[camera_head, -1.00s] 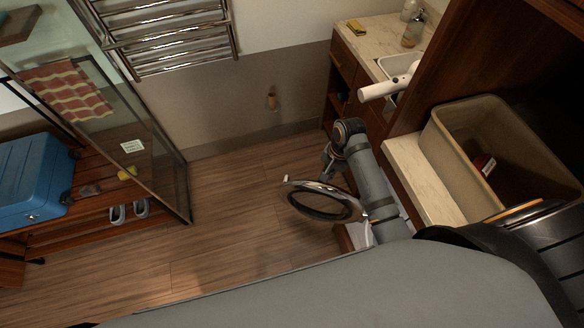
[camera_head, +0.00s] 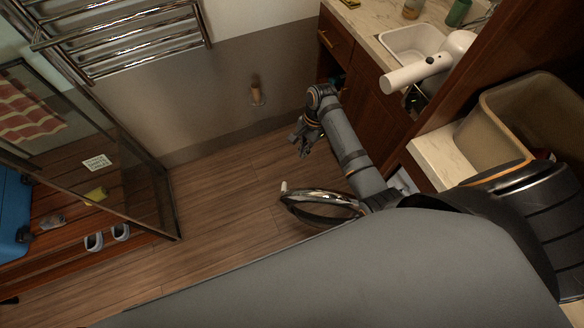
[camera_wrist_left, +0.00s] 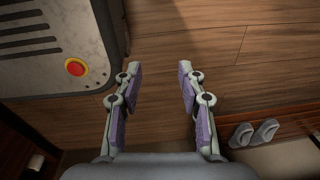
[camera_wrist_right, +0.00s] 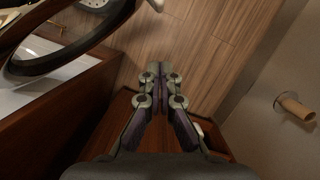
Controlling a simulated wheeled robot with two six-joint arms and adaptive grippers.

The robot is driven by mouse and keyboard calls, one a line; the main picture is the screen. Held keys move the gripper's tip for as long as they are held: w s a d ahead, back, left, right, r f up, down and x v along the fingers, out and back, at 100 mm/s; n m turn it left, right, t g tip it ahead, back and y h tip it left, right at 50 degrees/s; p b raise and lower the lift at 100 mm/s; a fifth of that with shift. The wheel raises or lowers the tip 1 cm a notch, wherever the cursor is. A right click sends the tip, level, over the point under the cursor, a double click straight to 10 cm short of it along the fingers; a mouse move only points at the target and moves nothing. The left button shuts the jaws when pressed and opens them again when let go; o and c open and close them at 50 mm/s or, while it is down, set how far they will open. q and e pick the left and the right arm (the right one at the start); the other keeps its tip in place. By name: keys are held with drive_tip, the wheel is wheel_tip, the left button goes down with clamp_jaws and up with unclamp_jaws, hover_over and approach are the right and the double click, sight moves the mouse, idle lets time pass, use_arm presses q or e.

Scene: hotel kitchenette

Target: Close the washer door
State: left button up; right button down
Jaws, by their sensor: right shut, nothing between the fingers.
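The washer door (camera_head: 322,207), a round dark glass with a shiny ring, stands swung open above the floor in the head view. Its curved rim also shows at the upper left of the right wrist view (camera_wrist_right: 62,52). The washer body is mostly hidden behind my arm. My right gripper (camera_head: 302,142) is shut and empty, on the far side of the door and apart from it; its closed fingers show in the right wrist view (camera_wrist_right: 160,78). My left gripper (camera_wrist_left: 160,75) is open and empty over the floor, and is not visible in the head view.
A counter with a sink (camera_head: 415,45) and wooden cabinets stands at the right. A beige bin (camera_head: 490,125) sits on the near counter. A glass panel (camera_head: 120,150) and a wooden rack with slippers (camera_head: 95,241) are at the left. The wooden floor (camera_head: 225,195) between is clear.

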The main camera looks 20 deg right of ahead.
use_arm(q)
drive_tip(key=shift+w+f, duration=0.15)
drive_tip(key=shift+w, duration=0.4)
use_arm(e)
drive_tip(key=s+a+f, duration=0.3)
drive_tip(key=a+f, duration=0.2)
drive_tip(key=f, duration=0.4)
drive_tip(key=shift+a, duration=0.4)
